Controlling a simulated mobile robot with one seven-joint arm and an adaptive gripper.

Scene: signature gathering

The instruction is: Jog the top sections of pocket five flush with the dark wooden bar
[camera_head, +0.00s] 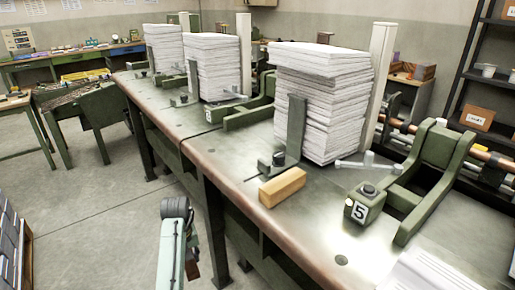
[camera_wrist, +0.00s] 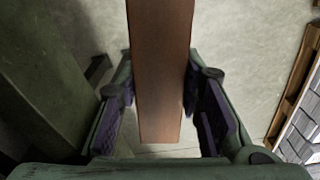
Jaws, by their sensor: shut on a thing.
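The dark wooden bar (camera_wrist: 161,75) is between the two pads of my gripper (camera_wrist: 160,105) in the wrist view, which is shut on it. The bar's far end runs out of the top of that view, over the floor. In the head view my arm is low in front of the bench's front edge; the grip is not clear there. Pocket five holds a tall stack of paper sections (camera_head: 320,110) behind a green upright (camera_head: 296,125), by the block marked 5 (camera_head: 364,204). The top sections (camera_head: 318,60) stick out unevenly past the lower stack.
A light wooden block (camera_head: 283,187) lies on the bench (camera_head: 300,225) near its front edge, before the stack. Other stacks (camera_head: 212,67) stand farther left.

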